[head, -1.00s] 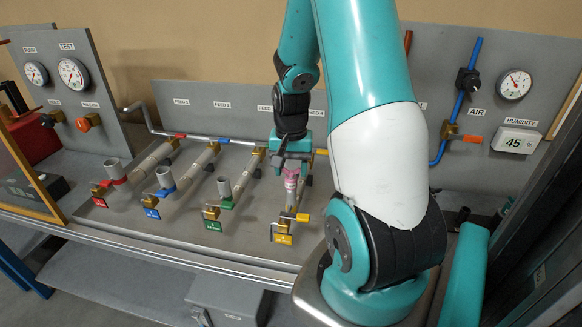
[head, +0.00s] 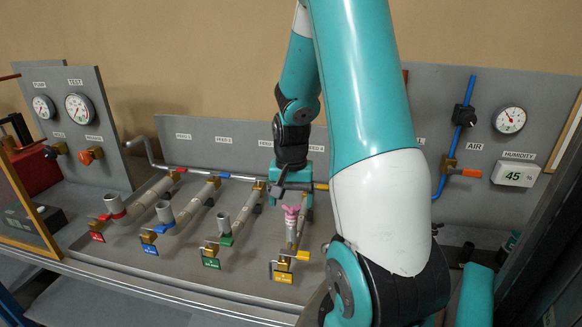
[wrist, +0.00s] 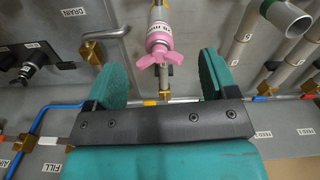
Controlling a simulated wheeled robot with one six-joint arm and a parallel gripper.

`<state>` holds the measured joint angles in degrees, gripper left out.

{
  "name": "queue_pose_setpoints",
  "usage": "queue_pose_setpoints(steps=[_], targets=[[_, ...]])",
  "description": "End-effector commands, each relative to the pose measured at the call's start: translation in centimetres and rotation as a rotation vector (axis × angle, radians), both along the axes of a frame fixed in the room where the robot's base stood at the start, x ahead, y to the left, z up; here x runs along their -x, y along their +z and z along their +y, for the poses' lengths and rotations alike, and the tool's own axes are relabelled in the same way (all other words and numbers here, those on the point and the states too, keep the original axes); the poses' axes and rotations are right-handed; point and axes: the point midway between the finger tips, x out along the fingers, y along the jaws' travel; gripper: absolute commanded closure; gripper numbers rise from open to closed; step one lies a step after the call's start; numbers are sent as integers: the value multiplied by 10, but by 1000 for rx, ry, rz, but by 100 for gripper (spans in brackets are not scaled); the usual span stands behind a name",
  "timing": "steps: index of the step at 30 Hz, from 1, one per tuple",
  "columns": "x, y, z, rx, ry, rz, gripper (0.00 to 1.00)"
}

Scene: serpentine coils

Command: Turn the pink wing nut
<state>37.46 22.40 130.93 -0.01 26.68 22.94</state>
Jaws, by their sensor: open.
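The pink wing nut (head: 291,211) sits on top of the upright fitting of the yellow-tagged pipe in the head view. In the wrist view the pink wing nut (wrist: 159,44) shows its two wings and a pink collar with lettering that I cannot fully read. My gripper (wrist: 166,75) is open, its two teal finger pads on either side of the space below the nut in the picture. The pads are apart from the nut, and nothing is between them. In the head view my gripper (head: 291,190) is just behind and above the nut, its fingers partly hidden.
Pipes with red (head: 114,207), blue (head: 165,213) and green (head: 224,229) collars stand left of the nut. A grey panel (head: 225,143) rises behind. A blue air pipe (head: 455,140) and gauge (head: 509,120) are at the right.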

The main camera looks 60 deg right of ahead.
Motion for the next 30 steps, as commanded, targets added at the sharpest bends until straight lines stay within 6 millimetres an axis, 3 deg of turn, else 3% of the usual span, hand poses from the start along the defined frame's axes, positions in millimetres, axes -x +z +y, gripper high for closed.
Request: queue_pose_setpoints(steps=[12,18,24,30], targets=[[-1,102,0,7,0,-8,21],[-1,140,0,4,0,-6,21],[0,158,0,2,1,-4,21],[0,160,0,1,0,-2,21]])
